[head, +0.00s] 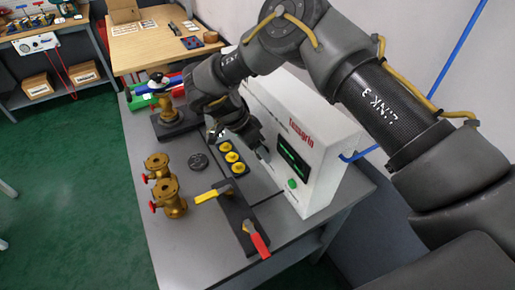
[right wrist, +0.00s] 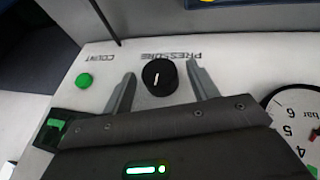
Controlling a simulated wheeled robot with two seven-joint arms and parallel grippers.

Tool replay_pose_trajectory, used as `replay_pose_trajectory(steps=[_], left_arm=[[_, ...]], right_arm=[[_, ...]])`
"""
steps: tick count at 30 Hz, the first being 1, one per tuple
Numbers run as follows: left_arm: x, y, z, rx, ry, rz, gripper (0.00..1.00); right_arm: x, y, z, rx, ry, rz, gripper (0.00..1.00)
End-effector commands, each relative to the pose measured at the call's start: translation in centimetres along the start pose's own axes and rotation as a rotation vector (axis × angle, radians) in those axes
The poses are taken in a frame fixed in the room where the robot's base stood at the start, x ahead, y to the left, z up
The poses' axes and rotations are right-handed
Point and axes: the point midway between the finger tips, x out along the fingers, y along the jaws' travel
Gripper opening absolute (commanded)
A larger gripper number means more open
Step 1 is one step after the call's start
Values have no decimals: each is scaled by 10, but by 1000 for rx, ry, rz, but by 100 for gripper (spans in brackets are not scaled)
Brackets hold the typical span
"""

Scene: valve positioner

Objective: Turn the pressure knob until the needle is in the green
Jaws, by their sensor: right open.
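The pressure knob (right wrist: 160,77) is black and round with a white pointer line, under the word PRESSURE on the white panel. My right gripper (right wrist: 160,70) is open, with one finger on each side of the knob; I cannot tell if they touch it. The round gauge (right wrist: 290,112) is cut off at the right edge of the right wrist view. Its numbers 4, 5 and 6 and part of a green band show; I cannot make out the needle for certain. In the head view my right gripper (head: 258,146) is at the white box (head: 318,140) and hides the knob and gauge. My left gripper is out of view.
A green button (head: 292,184) and a dark display (head: 293,157) are on the box front. Brass valves (head: 168,198), a yellow-handled lever (head: 212,194), a red-handled lever (head: 257,240) and yellow-topped parts (head: 232,157) stand on the grey bench (head: 215,255). A wooden table (head: 150,50) is behind.

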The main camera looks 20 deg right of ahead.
Motion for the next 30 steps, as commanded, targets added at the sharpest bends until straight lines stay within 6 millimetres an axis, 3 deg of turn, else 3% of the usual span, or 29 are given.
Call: replay_pose_trajectory(steps=[1,12,20,30], left_arm=[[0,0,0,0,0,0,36],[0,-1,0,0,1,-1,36],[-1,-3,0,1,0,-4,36],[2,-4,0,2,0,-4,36]], right_arm=[[0,0,0,0,0,0,59],[0,0,0,0,1,0,14],[-1,1,0,13,0,-38,14],[1,4,0,96,-2,-242,14]])
